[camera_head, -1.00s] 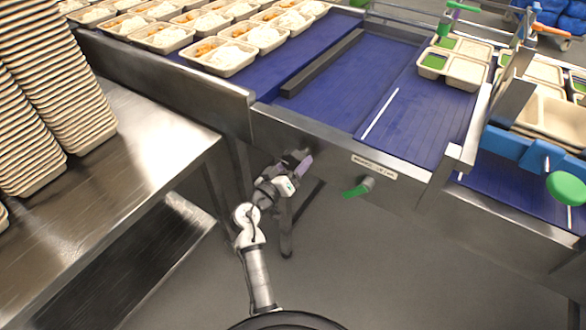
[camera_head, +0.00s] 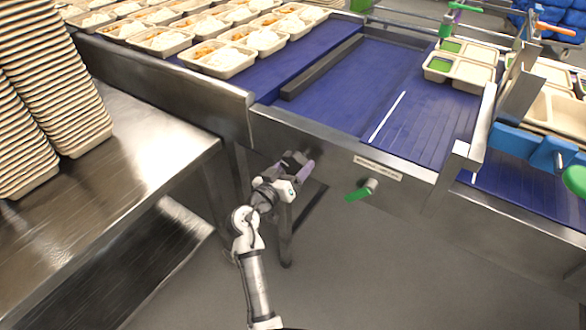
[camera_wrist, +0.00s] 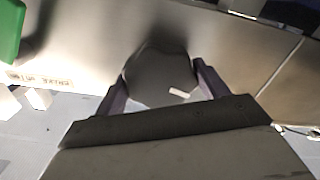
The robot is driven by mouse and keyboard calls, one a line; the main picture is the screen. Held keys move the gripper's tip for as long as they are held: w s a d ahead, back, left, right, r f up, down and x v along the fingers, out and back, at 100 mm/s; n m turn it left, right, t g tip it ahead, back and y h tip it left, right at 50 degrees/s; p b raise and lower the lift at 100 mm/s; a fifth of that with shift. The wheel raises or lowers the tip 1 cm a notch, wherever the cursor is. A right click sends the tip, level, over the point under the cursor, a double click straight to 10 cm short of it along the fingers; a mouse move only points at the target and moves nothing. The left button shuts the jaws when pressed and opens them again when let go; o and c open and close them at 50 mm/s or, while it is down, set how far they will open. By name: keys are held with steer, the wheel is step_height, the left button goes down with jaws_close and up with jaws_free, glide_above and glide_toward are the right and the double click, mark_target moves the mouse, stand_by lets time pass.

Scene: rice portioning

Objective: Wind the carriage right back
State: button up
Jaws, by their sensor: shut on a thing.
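A dark round knob (camera_wrist: 160,80) with a pale mark on its face fills the middle of the wrist view. It sits on the steel front panel (camera_head: 335,152) of the blue-belted machine. My gripper (camera_head: 296,165) is at this panel, its purple fingers on either side of the knob and shut on it. In the head view the gripper mostly hides the knob. A blue crossbeam (camera_head: 522,146) with steel plates spans the right-hand belt and may be part of the carriage; I cannot tell for certain.
A green lever (camera_head: 358,194) sticks out right of my gripper, under a white label (camera_head: 378,168). A steel table (camera_head: 150,150) with stacked trays (camera_head: 75,90) stands at left. Filled rice trays (camera_head: 217,60) line the far belt. The floor below is clear.

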steer(key=shift+f+m+b, duration=0.15)
steer(key=shift+m+b, duration=0.25)
steer(key=shift+b, duration=0.3)
steer(key=m+b, duration=0.1)
steer(key=b, duration=0.1)
steer(key=shift+m+b, duration=0.3)
steer(key=shift+b, duration=0.05)
steer(key=shift+m+b, duration=0.3)
steer(key=shift+b, duration=0.15)
steer(key=shift+m+b, duration=0.4)
steer(key=shift+b, duration=0.35)
steer(key=shift+m+b, duration=0.5)
steer(key=shift+b, duration=0.55)
steer(key=shift+m+b, duration=0.4)
steer(key=shift+b, duration=0.25)
steer(key=shift+m+b, duration=0.3)
